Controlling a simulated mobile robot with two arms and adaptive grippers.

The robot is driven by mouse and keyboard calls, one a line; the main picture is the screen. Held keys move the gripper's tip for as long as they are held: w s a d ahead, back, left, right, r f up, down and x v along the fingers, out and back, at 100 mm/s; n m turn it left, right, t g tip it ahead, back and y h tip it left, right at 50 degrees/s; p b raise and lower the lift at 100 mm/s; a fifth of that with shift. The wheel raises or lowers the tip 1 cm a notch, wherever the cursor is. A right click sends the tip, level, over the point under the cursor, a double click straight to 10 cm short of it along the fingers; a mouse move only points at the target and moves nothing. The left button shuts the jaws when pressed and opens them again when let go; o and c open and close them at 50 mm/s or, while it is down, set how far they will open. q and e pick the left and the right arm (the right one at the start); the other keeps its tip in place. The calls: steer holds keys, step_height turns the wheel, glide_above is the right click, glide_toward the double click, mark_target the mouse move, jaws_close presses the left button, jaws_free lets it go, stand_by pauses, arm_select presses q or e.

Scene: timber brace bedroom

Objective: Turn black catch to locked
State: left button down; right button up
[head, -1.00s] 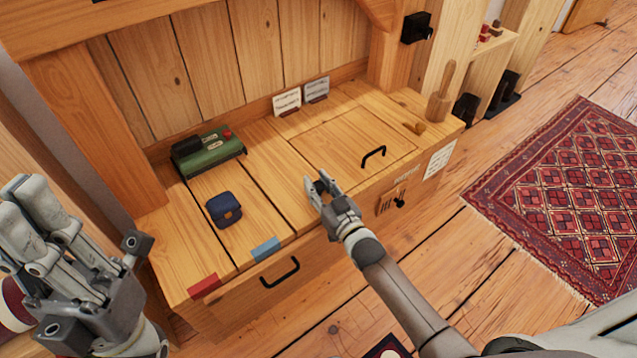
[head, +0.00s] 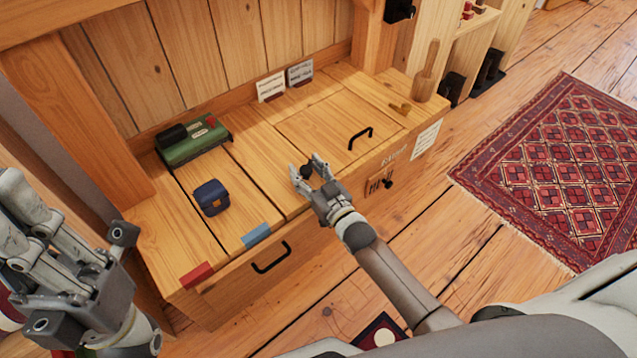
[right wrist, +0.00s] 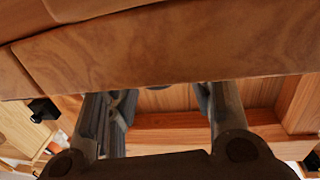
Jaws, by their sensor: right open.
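A small black catch (head: 387,183) sits on a wooden plate with dark marks on the front face of the timber chest (head: 330,215), below a lettered label. Its exact setting is too small to read. My right gripper (head: 311,170) is open and empty, left of the catch and near the chest's front top edge. Its two fingers show apart in the right wrist view (right wrist: 165,115), with wood filling the space around them. My left gripper (head: 45,235) is at the left edge, clear of the chest; whether it is open or shut is unclear.
A black drawer handle (head: 271,257) sticks out in front. A red rug (head: 560,170) lies right, with bare floor between.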

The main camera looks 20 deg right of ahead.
steer(key=v, duration=1.1)
steer(key=shift+o, duration=0.2)
steer(key=shift+r, duration=0.1)
